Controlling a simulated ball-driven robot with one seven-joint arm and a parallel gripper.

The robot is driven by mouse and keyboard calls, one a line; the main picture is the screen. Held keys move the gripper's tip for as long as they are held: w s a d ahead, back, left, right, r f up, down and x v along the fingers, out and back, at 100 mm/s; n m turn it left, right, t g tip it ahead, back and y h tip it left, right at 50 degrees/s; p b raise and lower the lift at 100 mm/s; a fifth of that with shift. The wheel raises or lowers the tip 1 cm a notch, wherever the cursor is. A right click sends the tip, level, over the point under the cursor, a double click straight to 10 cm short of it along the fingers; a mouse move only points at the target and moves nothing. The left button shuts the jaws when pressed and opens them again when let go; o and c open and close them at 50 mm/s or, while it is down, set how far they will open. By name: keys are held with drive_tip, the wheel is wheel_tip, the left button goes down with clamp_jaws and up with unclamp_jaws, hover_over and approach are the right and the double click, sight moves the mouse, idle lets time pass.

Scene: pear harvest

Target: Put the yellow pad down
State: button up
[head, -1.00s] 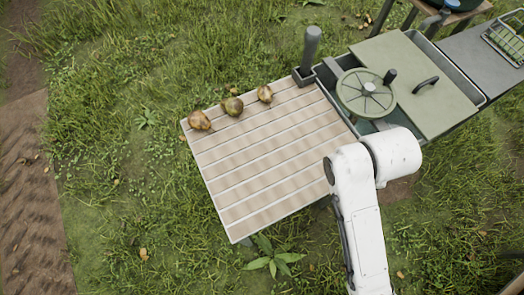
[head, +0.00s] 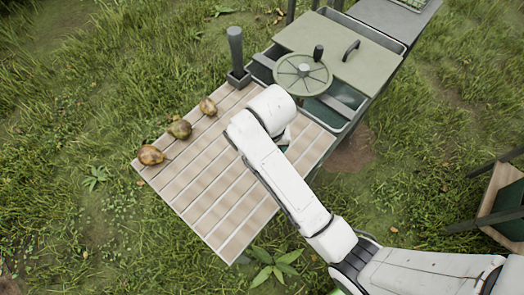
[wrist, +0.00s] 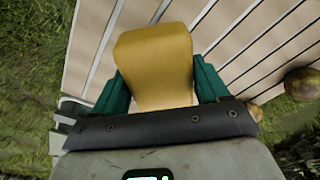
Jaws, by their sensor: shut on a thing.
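The yellow pad (wrist: 153,55) shows in the wrist view between the two green fingers of my gripper (wrist: 157,88). The gripper is shut on it, and the pad's far end sticks out past the fingers. The pad is over the pale slatted table (wrist: 235,45); I cannot tell whether it touches the slats. In the head view the slatted table (head: 205,190) lies under my white arm, which hides the pad and the gripper.
Three brownish pears (head: 180,129) lie in a row along the table's far left edge. A grey post (head: 236,50) stands at the back corner. A green-grey station with a round wheel (head: 302,73) and a lid (head: 335,55) adjoins the table. The front left slats are clear.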

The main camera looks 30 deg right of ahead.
drive_tip(key=shift+w+a+f, duration=0.2)
drive_tip(key=shift+w+f, duration=0.6)
drive_tip(key=shift+f, duration=0.2)
drive_tip(key=shift+w+f+p, duration=0.2)
drive_tip(key=shift+f+p, duration=0.2)
drive_tip(key=shift+f, duration=1.4)
drive_tip(key=o, duration=1)
drive_tip(key=shift+f, duration=0.1)
drive_tip(key=r, duration=0.4)
drive_tip(key=s+r, duration=0.1)
drive_tip(key=r, duration=0.7)
drive_tip(key=shift+s+a+r+p, duration=0.15)
drive_tip(key=shift+a+p, duration=0.15)
drive_tip(key=shift+a, duration=0.1)
